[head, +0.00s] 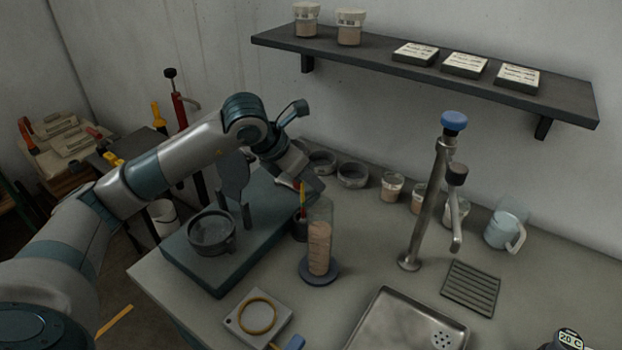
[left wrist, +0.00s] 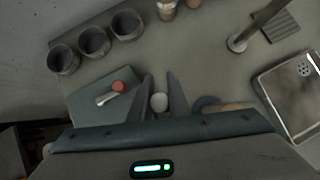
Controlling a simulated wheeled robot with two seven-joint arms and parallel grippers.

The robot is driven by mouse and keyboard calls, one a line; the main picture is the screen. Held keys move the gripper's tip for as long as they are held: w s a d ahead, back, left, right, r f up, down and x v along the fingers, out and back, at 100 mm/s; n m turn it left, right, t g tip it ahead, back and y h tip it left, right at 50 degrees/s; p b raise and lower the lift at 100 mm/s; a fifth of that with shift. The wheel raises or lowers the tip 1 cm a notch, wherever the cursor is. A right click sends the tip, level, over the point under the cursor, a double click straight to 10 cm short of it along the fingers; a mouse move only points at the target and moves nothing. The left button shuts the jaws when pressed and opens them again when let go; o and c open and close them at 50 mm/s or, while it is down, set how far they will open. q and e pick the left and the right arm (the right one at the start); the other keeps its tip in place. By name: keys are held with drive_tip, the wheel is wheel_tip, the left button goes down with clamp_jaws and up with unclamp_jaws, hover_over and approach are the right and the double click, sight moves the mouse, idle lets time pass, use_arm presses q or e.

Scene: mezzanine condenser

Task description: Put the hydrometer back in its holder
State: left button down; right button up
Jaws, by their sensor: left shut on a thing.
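The hydrometer, a thin stem with red and yellow bands (head: 302,196), stands about upright below my left gripper (head: 306,180). My left gripper is shut on it; in the left wrist view, a pale round end (left wrist: 159,102) shows between the two fingers (left wrist: 160,95). A small dark cup (head: 299,230), which looks like the holder, stands directly under the hydrometer beside the teal block. I cannot tell whether the hydrometer's lower end is inside it. A clear cylinder with brownish liquid (head: 319,248) on a round blue-grey base stands just right. My right gripper is not in view.
The teal block (head: 205,262) carries a dark round pot (head: 211,232). A steel tap (head: 425,205), sink tray (head: 400,325), grate (head: 472,287) and jug (head: 505,228) stand to the right. Dark bowls (head: 352,175) and small cups line the wall. Bench around the grate is clear.

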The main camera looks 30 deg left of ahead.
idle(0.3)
use_arm(q)
drive_tip(key=c, duration=1.6)
unclamp_jaws()
drive_tip(key=shift+r, duration=0.1)
